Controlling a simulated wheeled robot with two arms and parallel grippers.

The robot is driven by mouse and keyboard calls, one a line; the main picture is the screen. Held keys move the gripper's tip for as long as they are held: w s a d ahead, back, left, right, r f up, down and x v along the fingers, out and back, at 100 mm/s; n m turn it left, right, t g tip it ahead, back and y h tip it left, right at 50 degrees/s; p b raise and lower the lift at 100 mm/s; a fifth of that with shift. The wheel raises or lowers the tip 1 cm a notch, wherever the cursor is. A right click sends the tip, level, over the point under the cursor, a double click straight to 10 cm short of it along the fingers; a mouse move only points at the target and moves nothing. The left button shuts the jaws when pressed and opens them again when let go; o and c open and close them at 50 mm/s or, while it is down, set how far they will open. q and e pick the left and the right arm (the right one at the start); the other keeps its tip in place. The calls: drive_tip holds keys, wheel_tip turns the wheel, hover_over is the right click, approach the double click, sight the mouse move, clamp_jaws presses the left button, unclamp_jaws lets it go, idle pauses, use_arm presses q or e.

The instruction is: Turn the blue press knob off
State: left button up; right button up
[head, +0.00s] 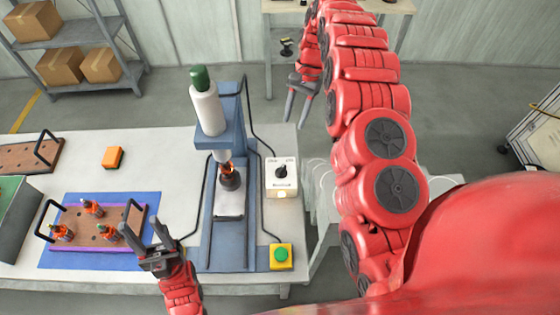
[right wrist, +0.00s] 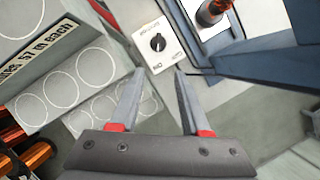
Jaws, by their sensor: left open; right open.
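The knob is a black rotary dial (head: 281,172) on a white box (head: 283,188) beside the blue press (head: 228,140). In the right wrist view the dial (right wrist: 157,42) sits on its white box (right wrist: 165,58), just beyond my fingertips. My right gripper (head: 294,120) is open and empty, behind the box in the head view. It also shows in the right wrist view (right wrist: 158,72), its two fingers apart and pointing at the box, not touching the dial. My left gripper (head: 142,228) is open and empty near the table's front edge, beside the tray.
An armature (head: 230,178) stands under the press ram. A yellow box with a green button (head: 281,255) is at the table's front right. A brown tray (head: 82,228) with several armatures lies left on a blue mat (head: 75,260). Grey boxes with white circles (right wrist: 45,105) are left in the wrist view.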

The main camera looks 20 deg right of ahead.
sight(281, 168)
drive_tip(key=p+x, duration=0.2)
drive_tip(key=x, duration=0.3)
drive_tip(key=p+x, duration=0.2)
drive_tip(key=x, duration=0.2)
drive_tip(key=s+p+x, duration=0.1)
drive_tip(key=p+x, duration=0.2)
drive_tip(key=x, duration=0.2)
drive_tip(key=shift+a+f, duration=0.15)
drive_tip(key=shift+a, duration=0.05)
drive_tip(key=shift+p+x, duration=0.4)
drive_tip(key=shift+x, duration=0.8)
drive_tip(key=shift+w+a, duration=0.1)
drive_tip(key=shift+c, duration=0.3)
clamp_jaws()
